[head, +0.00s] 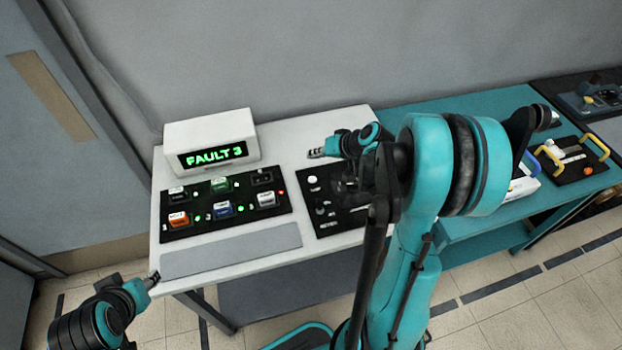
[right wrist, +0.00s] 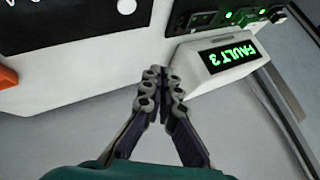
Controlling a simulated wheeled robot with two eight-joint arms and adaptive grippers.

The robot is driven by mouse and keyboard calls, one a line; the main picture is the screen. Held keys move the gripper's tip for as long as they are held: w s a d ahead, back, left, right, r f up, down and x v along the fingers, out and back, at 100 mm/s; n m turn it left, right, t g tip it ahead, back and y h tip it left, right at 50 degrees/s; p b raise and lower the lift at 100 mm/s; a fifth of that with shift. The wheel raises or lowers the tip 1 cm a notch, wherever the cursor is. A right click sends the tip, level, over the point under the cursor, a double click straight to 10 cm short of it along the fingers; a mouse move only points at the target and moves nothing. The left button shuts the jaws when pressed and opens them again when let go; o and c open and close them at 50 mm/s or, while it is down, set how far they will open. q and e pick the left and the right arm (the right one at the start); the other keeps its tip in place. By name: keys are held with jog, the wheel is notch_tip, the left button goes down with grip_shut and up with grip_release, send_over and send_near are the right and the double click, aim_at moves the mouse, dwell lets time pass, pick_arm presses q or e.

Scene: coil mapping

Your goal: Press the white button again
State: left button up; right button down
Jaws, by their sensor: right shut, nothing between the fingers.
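A small white round button (head: 312,179) sits at the top left of the black panel (head: 325,220) on the white table. A white spot, possibly this button, shows at the top edge of the right wrist view (right wrist: 126,6). My right gripper (head: 316,153) is above the far part of the table, behind the button in the picture and apart from it. Its fingers (right wrist: 160,82) are together and empty. My right arm hides the panel's right part. My left gripper (head: 153,280) is at the table's front left corner; its finger opening is too small to judge.
A white box with a green "FAULT 3" display (head: 212,154) stands at the back left. A black panel with several coloured keys and lights (head: 225,205) lies before it. A grey strip (head: 230,250) runs along the front. A teal table (head: 440,115) adjoins on the right.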

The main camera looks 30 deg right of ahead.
aim_at(314, 180)
jog(key=shift+f, duration=0.15)
notch_tip(314, 180, down, 8)
jog(key=b, duration=0.6)
jog(key=shift+b, duration=0.3)
jog(key=shift+f+b, duration=0.25)
jog(key=shift+b, duration=0.05)
dwell(0.6)
jog(key=shift+f+b, duration=0.4)
jog(key=shift+f+b, duration=0.4)
dwell(0.5)
jog(key=shift+r, duration=0.1)
jog(key=shift+r+p, duration=0.65)
jog(key=shift+r, duration=0.1)
